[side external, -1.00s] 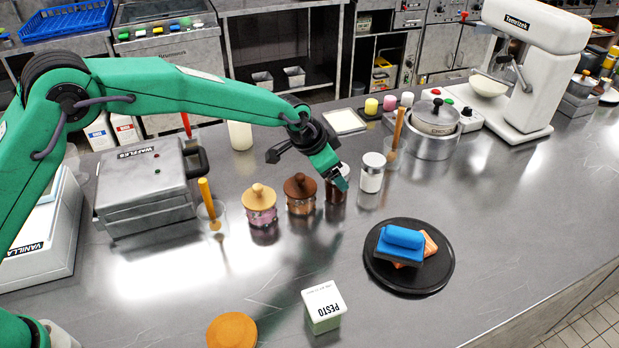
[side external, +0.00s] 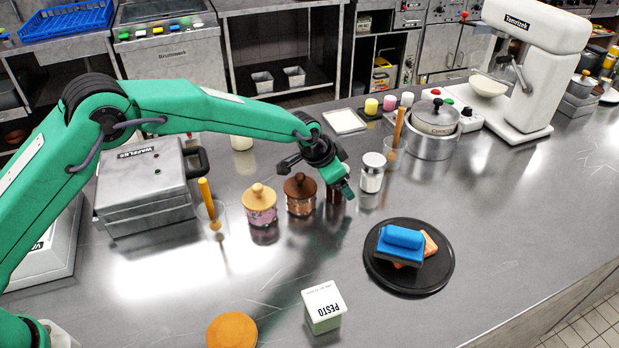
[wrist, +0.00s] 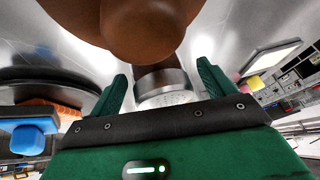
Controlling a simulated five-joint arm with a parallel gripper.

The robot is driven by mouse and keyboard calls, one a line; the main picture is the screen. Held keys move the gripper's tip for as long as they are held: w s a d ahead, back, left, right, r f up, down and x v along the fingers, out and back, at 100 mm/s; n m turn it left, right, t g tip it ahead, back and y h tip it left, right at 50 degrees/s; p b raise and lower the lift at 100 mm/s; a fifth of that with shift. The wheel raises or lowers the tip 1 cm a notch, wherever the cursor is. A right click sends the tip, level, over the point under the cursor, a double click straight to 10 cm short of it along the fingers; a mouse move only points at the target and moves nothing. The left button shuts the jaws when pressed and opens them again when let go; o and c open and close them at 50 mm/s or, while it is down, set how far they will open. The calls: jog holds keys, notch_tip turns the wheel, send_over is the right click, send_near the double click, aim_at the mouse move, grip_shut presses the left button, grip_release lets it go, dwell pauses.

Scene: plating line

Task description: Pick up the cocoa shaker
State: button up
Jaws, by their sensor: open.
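The cocoa shaker (wrist: 165,92), with a silver perforated lid and a dark brown body, shows between my gripper's two green fingers (wrist: 163,82) in the wrist view. The fingers are apart, one on each side of it, and a gap shows beside the lid. In the side view my gripper (side external: 340,189) hides most of the shaker; only a bit of dark brown shows under it. Whether a finger touches the shaker cannot be told.
A jar with a brown wooden lid (side external: 300,187) stands close left of my gripper, with a pink jar (side external: 260,204) beyond. A white shaker (side external: 372,173) stands close right. A black plate (side external: 380,277) lies in front; a pesto box (side external: 323,307) stands nearer.

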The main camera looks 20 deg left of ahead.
jog(key=shift+c, duration=0.2)
jog(key=c, duration=1.1)
jog(key=shift+c, duration=0.2)
jog(key=shift+r, duration=0.15)
jog(key=shift+r, duration=0.2)
jog(key=shift+c, duration=1.2)
jog(key=shift+r, duration=0.4)
jog(key=r, duration=0.3)
jog(key=shift+s+d+r, duration=0.15)
jog(key=shift+s+d, duration=0.15)
jog(key=shift+s, duration=0.1)
jog(key=s+d+r, duration=0.5)
jog(key=s+r, duration=0.1)
jog(key=s, duration=0.3)
jog(key=shift+d+g+h, duration=0.35)
jog(key=shift+g+h, duration=0.05)
jog(key=shift+r, duration=0.15)
